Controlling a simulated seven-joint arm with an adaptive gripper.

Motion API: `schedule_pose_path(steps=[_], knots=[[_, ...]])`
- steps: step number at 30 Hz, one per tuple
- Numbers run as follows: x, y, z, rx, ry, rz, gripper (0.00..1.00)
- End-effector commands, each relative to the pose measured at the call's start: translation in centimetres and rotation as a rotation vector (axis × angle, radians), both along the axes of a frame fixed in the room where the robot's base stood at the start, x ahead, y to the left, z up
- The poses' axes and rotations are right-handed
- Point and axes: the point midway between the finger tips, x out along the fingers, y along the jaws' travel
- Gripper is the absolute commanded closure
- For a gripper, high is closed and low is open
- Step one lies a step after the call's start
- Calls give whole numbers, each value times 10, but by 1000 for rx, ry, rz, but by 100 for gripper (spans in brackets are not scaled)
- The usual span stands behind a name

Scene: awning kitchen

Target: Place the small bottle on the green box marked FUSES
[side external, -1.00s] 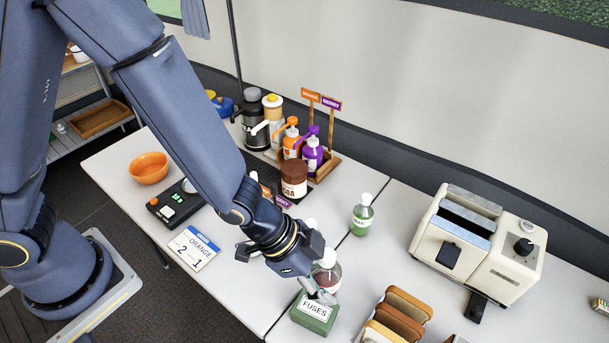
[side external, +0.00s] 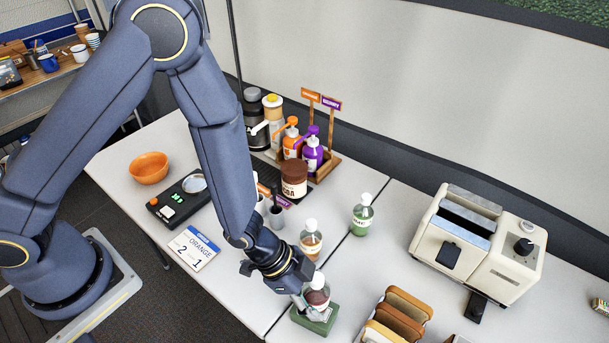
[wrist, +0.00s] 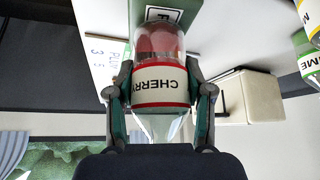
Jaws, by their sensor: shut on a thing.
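The small bottle (side external: 318,292) is clear, with dark red contents and a pale cap. Its label reads CHERRY in the wrist view (wrist: 160,88). My gripper (side external: 312,300) is shut on its sides, and it looks upright in the side view. The green box (side external: 322,326) is directly under the bottle, and its FUSES label is mostly hidden. In the wrist view, part of a white label with an F shows beyond the bottle's base. The base is at or very close to the box top; I cannot tell whether they touch.
An amber bottle (side external: 311,240) and a green bottle (side external: 362,215) stand behind. A rack of bread slices (side external: 400,316) is close at the right, with a cream toaster (side external: 470,245) beyond.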

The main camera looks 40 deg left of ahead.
Motion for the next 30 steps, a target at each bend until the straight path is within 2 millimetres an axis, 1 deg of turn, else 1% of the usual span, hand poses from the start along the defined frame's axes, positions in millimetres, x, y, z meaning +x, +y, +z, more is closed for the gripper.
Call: schedule_pose_path(steps=[5,6,12,22,26,30], knots=[[0,0,-4,0,2,1,92],[0,0,-3,1,1,2,44],[0,0,-3,1,1,1,24],[0,0,-1,0,0,0,23],[-2,7,13,-1,-1,3,23],[-7,20,35,-2,-1,5,23]])
